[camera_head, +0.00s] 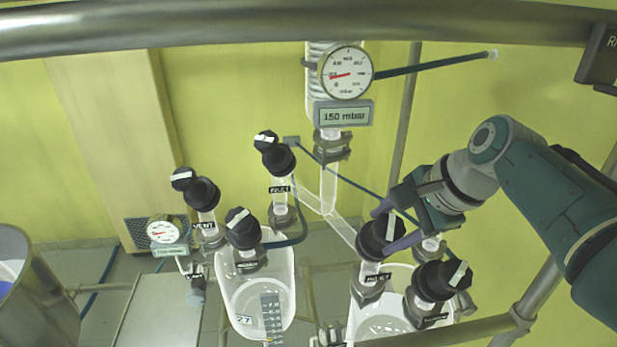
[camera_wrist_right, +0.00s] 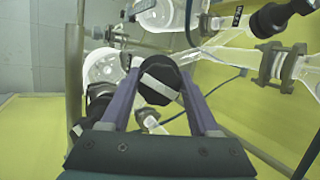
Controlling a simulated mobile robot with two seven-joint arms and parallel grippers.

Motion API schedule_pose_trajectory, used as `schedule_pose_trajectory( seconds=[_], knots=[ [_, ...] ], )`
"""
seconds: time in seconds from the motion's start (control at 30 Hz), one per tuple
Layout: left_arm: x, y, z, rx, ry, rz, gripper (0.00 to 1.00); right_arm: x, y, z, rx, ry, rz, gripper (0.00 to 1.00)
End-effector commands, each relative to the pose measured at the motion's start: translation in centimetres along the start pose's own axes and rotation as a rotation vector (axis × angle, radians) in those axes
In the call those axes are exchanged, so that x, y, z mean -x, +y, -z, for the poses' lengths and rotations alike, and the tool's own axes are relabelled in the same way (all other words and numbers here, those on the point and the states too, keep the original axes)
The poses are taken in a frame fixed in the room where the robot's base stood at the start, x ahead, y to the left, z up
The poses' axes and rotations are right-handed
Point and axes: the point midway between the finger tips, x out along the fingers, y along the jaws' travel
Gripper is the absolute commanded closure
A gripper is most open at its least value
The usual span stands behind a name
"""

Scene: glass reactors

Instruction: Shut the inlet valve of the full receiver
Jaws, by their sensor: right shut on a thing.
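Two clear glass receivers stand below the branched glass tube, a left receiver (camera_head: 262,293) and a right receiver (camera_head: 384,325). I cannot tell their liquid levels clearly. The right receiver's inlet valve (camera_head: 373,245) has a black knob and an inlet label under it. My right gripper (camera_head: 382,226) is shut on this knob, one purple finger on each side. In the right wrist view the knob (camera_wrist_right: 160,82), with its white bar aslant, sits between the fingertips of my right gripper (camera_wrist_right: 160,76). The left receiver's inlet valve (camera_head: 279,160) is free. My left gripper is not in view.
Black-knobbed valves crowd the area: a vent valve (camera_head: 203,194), one on the left receiver (camera_head: 243,230) and one on the right receiver (camera_head: 438,282). A gauge (camera_head: 346,73) has a display (camera_head: 343,114) reading 150 mbar. A metal rail (camera_head: 250,27) crosses the top.

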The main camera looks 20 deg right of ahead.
Motion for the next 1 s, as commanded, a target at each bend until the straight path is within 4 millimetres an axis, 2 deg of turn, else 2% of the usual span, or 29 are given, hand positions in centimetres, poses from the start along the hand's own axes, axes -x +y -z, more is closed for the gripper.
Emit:
schedule_pose_trajectory(
  seconds=[0.6, 1.0],
  knots=[
    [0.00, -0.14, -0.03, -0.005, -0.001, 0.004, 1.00, -0.08, -0.05, -0.23, -0.522, -0.005, 0.150, 0.94],
    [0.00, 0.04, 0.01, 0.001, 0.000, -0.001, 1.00, -0.06, -0.15, -0.17, -0.684, -0.004, 0.198, 0.94]
  ],
)
